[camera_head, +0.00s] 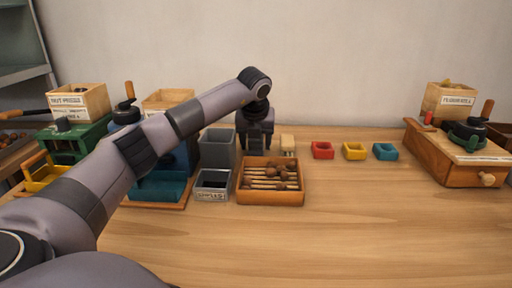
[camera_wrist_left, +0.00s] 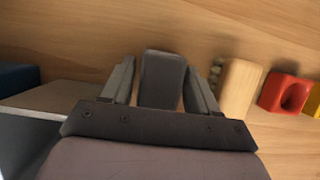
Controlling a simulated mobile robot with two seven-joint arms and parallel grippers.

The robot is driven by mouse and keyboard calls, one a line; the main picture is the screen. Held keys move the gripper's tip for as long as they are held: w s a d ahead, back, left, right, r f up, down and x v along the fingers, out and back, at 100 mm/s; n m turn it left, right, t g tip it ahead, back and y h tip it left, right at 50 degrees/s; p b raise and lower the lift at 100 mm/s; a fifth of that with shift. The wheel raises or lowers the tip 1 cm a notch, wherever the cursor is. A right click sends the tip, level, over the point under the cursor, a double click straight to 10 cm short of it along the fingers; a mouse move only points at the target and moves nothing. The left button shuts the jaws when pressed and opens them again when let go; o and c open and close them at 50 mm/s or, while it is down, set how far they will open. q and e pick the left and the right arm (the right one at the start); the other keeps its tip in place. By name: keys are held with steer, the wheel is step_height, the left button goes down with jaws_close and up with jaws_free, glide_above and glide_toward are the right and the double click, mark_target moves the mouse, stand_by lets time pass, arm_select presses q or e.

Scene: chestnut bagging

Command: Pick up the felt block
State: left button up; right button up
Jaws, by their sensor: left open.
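The felt block (camera_wrist_left: 162,78) looks like a dark grey block on the wooden table in the left wrist view. My left gripper (camera_head: 255,142) reaches down behind the wooden tray in the head view. In the wrist view, its open fingers stand on both sides of the block, with a narrow gap at the left finger. At the right finger I cannot tell whether they touch. In the head view the block is hard to tell from the dark gripper. My right gripper is not in view.
A pale wooden block (camera_wrist_left: 240,88) stands close to the right finger, with a red cup (camera_wrist_left: 286,92) beyond it. In the head view, a tray (camera_head: 270,198) of sticks and chestnuts and a grey bin (camera_head: 217,148) stand close by. The table's front is clear.

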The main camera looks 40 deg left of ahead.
arm_select(q)
steer(key=shift+f, duration=0.1)
steer(key=c, duration=0.8)
step_height(320, 180, up, 20)
steer(key=p, duration=0.3)
